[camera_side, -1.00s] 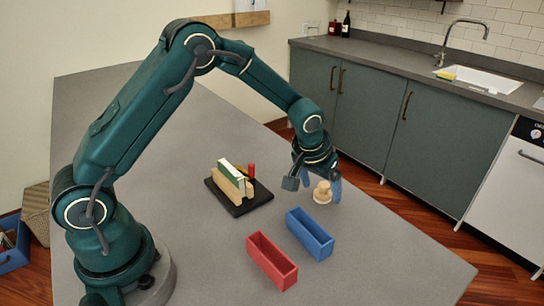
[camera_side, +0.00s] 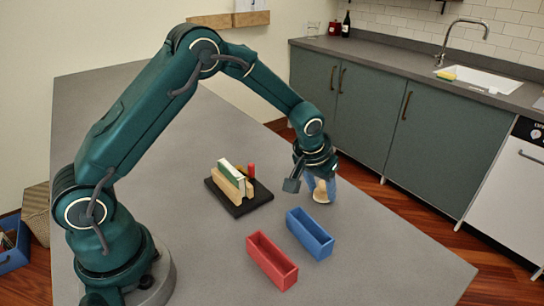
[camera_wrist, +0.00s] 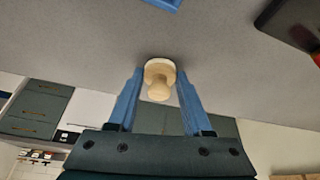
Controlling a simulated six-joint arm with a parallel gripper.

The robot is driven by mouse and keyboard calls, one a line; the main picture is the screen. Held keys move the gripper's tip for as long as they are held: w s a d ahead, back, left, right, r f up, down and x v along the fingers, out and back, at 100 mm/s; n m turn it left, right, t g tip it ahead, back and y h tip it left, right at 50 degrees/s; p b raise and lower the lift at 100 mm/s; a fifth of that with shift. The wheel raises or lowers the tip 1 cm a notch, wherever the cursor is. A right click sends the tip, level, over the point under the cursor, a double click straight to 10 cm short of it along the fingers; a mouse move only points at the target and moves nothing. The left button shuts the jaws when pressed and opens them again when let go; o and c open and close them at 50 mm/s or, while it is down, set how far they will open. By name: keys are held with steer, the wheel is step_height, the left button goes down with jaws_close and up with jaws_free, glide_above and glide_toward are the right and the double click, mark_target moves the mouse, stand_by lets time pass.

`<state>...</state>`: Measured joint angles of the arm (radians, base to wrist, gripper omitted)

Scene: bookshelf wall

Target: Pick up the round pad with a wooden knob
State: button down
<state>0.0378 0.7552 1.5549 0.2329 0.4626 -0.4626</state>
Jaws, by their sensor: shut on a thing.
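The round pad with a wooden knob is pale, with a cream disc and a light wood knob. In the side view the pad (camera_side: 322,196) is partly hidden by my blue fingers. In the wrist view the pad (camera_wrist: 159,66) lies between the fingertips, its knob pointing toward the camera. My gripper (camera_side: 321,186) is shut on the pad, with one finger on each side; it also shows in the wrist view (camera_wrist: 160,80). I cannot tell whether the pad touches the table.
A blue open box (camera_side: 310,240) and a red open box (camera_side: 272,267) stand on the grey table in front of my gripper. A black rack (camera_side: 225,203) holding upright blocks and a red piece stands to the left.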

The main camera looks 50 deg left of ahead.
mark_target(316, 192)
steer(key=r, duration=0.2)
steer(key=a+r, duration=0.1)
steer(key=r, duration=0.1)
steer(key=shift+s+a+r, duration=0.1)
steer(key=shift+s+r, duration=0.1)
steer(key=shift+r, duration=0.1)
steer(key=s+a+r, duration=0.4)
steer(key=a+r, duration=0.2)
steer(key=a, duration=0.3)
steer(key=shift+s+a, duration=0.15)
steer(key=shift+s, duration=0.25)
steer(key=c, duration=1.1)
jaws_free()
steer(key=c, duration=0.4)
